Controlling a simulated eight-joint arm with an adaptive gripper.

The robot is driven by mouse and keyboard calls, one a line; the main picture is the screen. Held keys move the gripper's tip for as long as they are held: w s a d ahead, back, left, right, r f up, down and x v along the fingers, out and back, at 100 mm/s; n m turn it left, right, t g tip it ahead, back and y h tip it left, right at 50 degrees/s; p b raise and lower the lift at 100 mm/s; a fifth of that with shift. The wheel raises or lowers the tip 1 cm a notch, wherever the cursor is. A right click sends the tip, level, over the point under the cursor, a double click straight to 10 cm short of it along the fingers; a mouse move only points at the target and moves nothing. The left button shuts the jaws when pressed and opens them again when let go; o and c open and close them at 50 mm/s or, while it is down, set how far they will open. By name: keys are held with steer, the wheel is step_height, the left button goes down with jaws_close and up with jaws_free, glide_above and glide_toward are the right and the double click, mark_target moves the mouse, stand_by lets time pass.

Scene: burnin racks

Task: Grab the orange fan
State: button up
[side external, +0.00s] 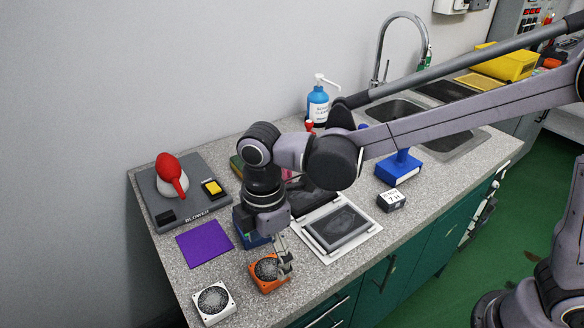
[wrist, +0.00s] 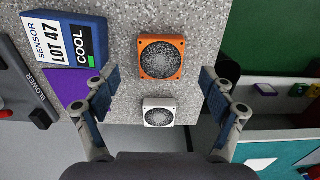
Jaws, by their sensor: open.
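The orange fan (side external: 260,277) is a square orange frame with a dark round speckled grille, lying flat on the counter near its front edge. In the wrist view the orange fan (wrist: 143,57) is ahead of the fingers, a little left of the middle between them. My gripper (side external: 284,262) points down at the fan's right side in the side view, and its fingers cover part of the fan there. In the wrist view my gripper (wrist: 160,92) is open with nothing between its fingertips. I cannot tell whether a finger touches the fan.
A white fan (side external: 213,302) lies left of the orange one. A blue sensor box (wrist: 70,40), a purple mat (side external: 204,243), a grey blower tray (side external: 199,209) and a white-framed tablet-like panel (side external: 338,232) are nearby. The counter's front edge is close.

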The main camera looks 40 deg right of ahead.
mark_target(269, 269)
steer(key=shift+a+f, duration=0.15)
steer(key=shift+f, duration=2.1)
steer(key=c, duration=1.3)
